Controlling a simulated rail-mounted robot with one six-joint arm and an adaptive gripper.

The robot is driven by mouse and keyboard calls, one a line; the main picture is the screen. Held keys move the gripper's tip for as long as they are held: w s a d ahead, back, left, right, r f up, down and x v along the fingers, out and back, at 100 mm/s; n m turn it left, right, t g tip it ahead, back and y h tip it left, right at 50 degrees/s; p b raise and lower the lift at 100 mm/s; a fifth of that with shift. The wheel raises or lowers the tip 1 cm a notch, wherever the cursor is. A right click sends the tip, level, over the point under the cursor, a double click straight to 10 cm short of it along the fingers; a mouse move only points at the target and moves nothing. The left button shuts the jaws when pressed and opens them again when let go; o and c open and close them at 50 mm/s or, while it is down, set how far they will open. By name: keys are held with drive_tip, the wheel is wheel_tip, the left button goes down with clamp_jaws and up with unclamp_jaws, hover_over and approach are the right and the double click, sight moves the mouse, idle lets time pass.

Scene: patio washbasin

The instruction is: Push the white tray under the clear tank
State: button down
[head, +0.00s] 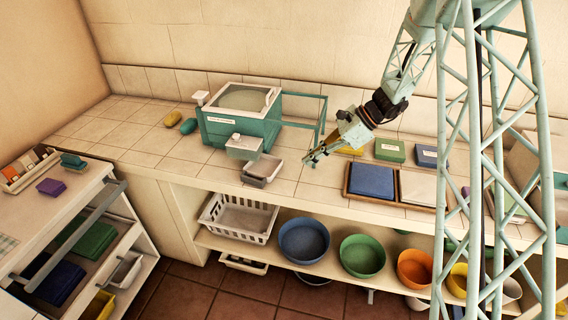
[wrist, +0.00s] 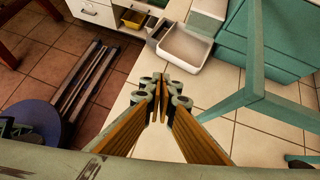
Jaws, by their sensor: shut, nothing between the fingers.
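The white tray (head: 263,169) is a shallow open box on the tiled counter, in front of the teal washbasin unit (head: 262,134). A small clear tank (head: 243,147) with a white cap projects from the unit's front, above and just left of the tray in the head view. I cannot tell how far the tray lies beneath it. My gripper (head: 311,160) is shut and empty, low over the counter to the right of the tray and apart from it. In the wrist view, the tray (wrist: 185,48) lies beyond the closed fingertips (wrist: 163,98), and the unit (wrist: 265,40) stands to its right.
A teal frame (head: 321,118) extends from the unit's right side, close to my gripper. A wooden tray with blue and white panels (head: 374,182) lies to the right. Counter between gripper and white tray is clear.

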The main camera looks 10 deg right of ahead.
drive_tip(key=w+a+r+n+g+h+p, duration=0.1)
drive_tip(key=w+a+n+g+h+p, duration=0.15)
drive_tip(key=a+n, duration=0.55)
wheel_tip(320, 180, up, 3)
drive_tip(key=n+g+h+p, duration=0.1)
drive_tip(key=n+h, duration=0.4)
hover_over(261, 171)
drive_tip(key=d, duration=0.3)
drive_tip(key=shift+s+a+f, duration=0.15)
drive_tip(key=shift+s+a, duration=0.05)
drive_tip(key=shift+s, duration=0.15)
drive_tip(key=shift+f, duration=0.1)
drive_tip(key=shift+x, duration=4.9)
drive_tip(key=shift+s+a, duration=0.1)
drive_tip(key=shift+s+a, duration=0.25)
drive_tip(key=shift+s, duration=0.25)
drive_tip(key=shift+s+a, duration=0.3)
drive_tip(key=shift+s, duration=0.2)
